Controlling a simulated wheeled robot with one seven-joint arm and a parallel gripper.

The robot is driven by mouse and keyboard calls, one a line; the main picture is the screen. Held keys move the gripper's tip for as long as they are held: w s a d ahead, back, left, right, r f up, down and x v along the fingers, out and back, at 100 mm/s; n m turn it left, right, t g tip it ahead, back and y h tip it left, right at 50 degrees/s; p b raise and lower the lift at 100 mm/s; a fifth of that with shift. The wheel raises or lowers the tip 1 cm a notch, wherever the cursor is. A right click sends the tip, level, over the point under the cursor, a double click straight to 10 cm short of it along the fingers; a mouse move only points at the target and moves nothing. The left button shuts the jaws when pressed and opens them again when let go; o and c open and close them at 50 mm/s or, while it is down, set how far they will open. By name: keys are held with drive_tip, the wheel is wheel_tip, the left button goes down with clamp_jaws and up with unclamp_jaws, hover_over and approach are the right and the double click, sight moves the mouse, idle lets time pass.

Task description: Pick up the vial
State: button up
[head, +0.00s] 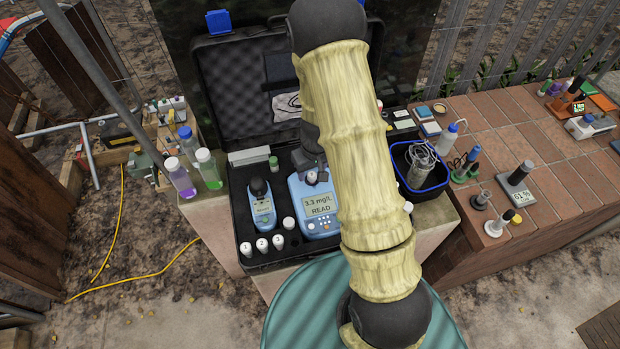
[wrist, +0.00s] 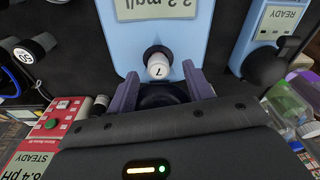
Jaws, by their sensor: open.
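A vial with a white cap (wrist: 158,68) marked with a dark numeral stands in the round well of the blue meter (wrist: 110,45). Only its upper part shows. In the head view the vial's white cap (head: 311,178) is just below my gripper (head: 309,163), and the meter (head: 317,207) reads 3.3 mg/L. In the wrist view my gripper (wrist: 163,82) is open, with its two purple fingers on either side of the vial's near end. I cannot tell whether either finger touches it. My arm hides part of the case in the head view.
The meter sits in an open black case (head: 238,215) with a smaller blue meter (head: 262,208) and several white-capped vials (head: 278,242). Bottles (head: 180,180) stand to the left. A blue-rimmed black bin (head: 420,185) and a brick surface (head: 500,140) with instruments lie right.

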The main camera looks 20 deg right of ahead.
drive_tip(key=shift+w+d+f, duration=0.1)
drive_tip(key=shift+d+f, duration=0.05)
drive_tip(key=shift+f, duration=0.7)
drive_tip(key=c, duration=0.9)
